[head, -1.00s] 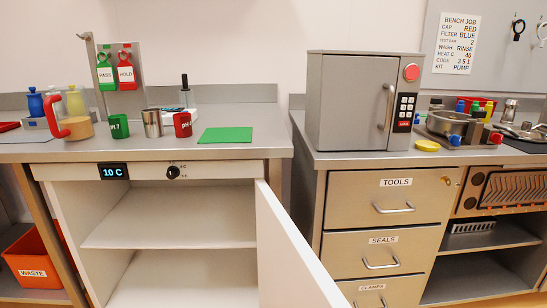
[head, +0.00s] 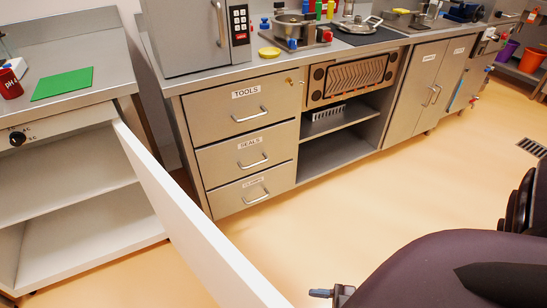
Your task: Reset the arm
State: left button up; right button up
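My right arm (head: 450,270) fills the lower right corner of the head view, with dark, rounded links. A small grey piece with a dark tip (head: 322,293) shows at the bottom edge beside it. It looks like part of my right gripper, but the fingers do not show clearly, so I cannot tell if it is open or shut, or if it holds anything. My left arm and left gripper are out of view.
A white cabinet door (head: 190,215) stands open, reaching toward the bottom centre. A drawer unit (head: 240,128) and an open-shelf bench lie beyond it. A green mat (head: 62,84) and red cup (head: 10,84) sit on the left bench. The floor (head: 400,190) between is clear.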

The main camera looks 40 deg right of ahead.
jog(key=w+a+r+m+t+h+p, duration=0.1)
jog(key=w+r+h+p, duration=0.15)
jog(key=r, duration=0.35)
jog(key=w+a+r+m+t+h+p, duration=0.1)
jog(key=w+r+m+h+p, duration=0.15)
jog(key=r, duration=0.45)
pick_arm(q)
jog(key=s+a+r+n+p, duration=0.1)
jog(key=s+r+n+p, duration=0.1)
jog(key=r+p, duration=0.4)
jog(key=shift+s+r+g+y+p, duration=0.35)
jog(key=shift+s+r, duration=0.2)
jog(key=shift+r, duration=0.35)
pick_arm(e)
jog(key=s+r+m+g+h, duration=0.3)
jog(key=s+r+g+h, duration=0.2)
jog(key=s+r, duration=0.2)
jog(key=shift+s, duration=0.8)
jog(key=shift+m, duration=0.25)
